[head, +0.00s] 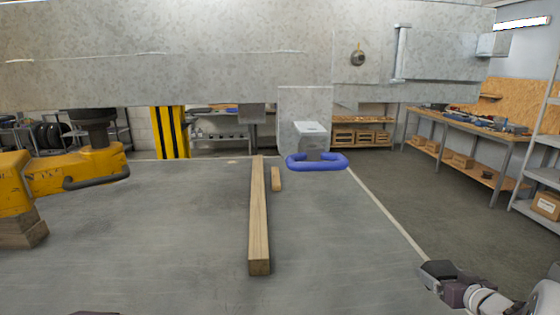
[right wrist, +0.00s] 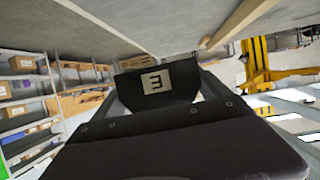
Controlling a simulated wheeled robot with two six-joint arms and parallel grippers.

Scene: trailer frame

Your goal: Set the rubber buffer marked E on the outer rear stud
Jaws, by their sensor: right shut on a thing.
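My right gripper (head: 456,287) is at the lower right of the head view, low and in front of the trailer frame. It is shut on a black rubber buffer (head: 436,269). In the right wrist view the buffer (right wrist: 130,90) sits between the fingers, its pale label marked E (right wrist: 156,82) facing the camera and turned. A round dark stud-like piece (head: 358,55) shows on a plate of the trailer frame (head: 200,60) at upper right; I cannot tell if it is the outer rear stud. A dark sliver at the bottom left edge may be my left gripper; its jaws do not show.
A long wooden beam (head: 259,215) and a short one (head: 276,180) lie on the grey surface (head: 150,230). A yellow jack-like machine (head: 80,170) stands left. A workbench (head: 470,125) and shelves (head: 545,175) stand right.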

